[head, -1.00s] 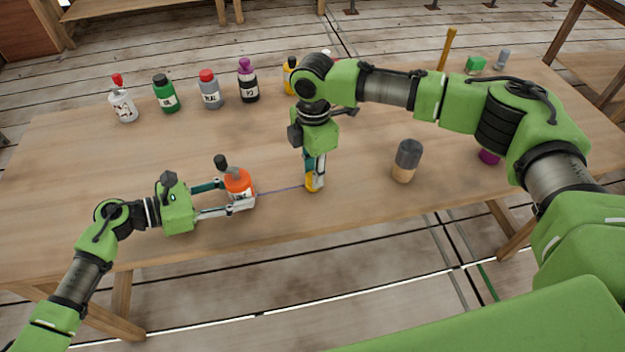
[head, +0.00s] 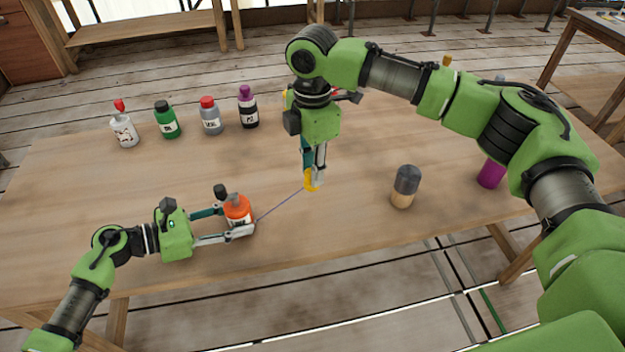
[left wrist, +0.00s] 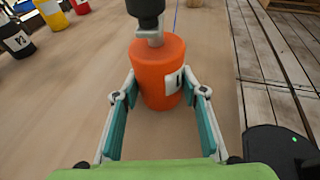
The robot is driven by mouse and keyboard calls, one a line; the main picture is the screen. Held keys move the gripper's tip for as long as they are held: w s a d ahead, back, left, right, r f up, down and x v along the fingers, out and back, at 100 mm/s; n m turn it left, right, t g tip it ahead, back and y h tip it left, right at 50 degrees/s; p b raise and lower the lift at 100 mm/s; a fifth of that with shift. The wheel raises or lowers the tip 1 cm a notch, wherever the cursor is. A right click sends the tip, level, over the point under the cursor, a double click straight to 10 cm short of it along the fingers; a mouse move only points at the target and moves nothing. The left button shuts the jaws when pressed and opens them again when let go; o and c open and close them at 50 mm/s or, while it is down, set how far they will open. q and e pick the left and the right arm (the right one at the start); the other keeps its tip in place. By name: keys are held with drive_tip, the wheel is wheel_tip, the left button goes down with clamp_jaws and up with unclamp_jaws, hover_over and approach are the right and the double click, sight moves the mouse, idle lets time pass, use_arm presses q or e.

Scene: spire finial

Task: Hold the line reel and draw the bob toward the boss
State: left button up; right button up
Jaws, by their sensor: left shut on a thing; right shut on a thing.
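The line reel (head: 238,211), an orange bottle-like body with a dark knob, stands on the table at left of centre. My left gripper (head: 237,220) is shut on it, one finger on each side; the left wrist view shows the orange body (left wrist: 157,75) between the fingers. A thin purple-blue line (head: 280,205) runs from the reel to the yellow bob (head: 311,184). My right gripper (head: 314,176) points down, shut on the bob, partly hiding it. A wooden cylinder with a dark grey top (head: 405,187), possibly the boss, stands apart to the right.
Several bottles line the back left: white with red cap (head: 124,132), green (head: 167,122), grey with red cap (head: 211,118), black with purple cap (head: 248,110). A purple object (head: 491,173) stands at right, partly behind my right arm. The table between bob and wooden cylinder is clear.

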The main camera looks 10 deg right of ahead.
drive_tip(key=shift+r, duration=0.2)
drive_tip(key=shift+f, duration=0.1)
drive_tip(key=shift+f, duration=4.4)
drive_tip(key=shift+d, duration=0.1)
drive_tip(key=shift+s+d, duration=0.15)
drive_tip(key=shift+d, duration=2.95)
drive_tip(key=shift+s+d, duration=0.15)
drive_tip(key=shift+d, duration=2.9)
drive_tip(key=shift+a, duration=0.15)
drive_tip(key=shift+a+f, duration=0.15)
drive_tip(key=shift+a, duration=0.3)
drive_tip(key=shift+f, duration=0.35)
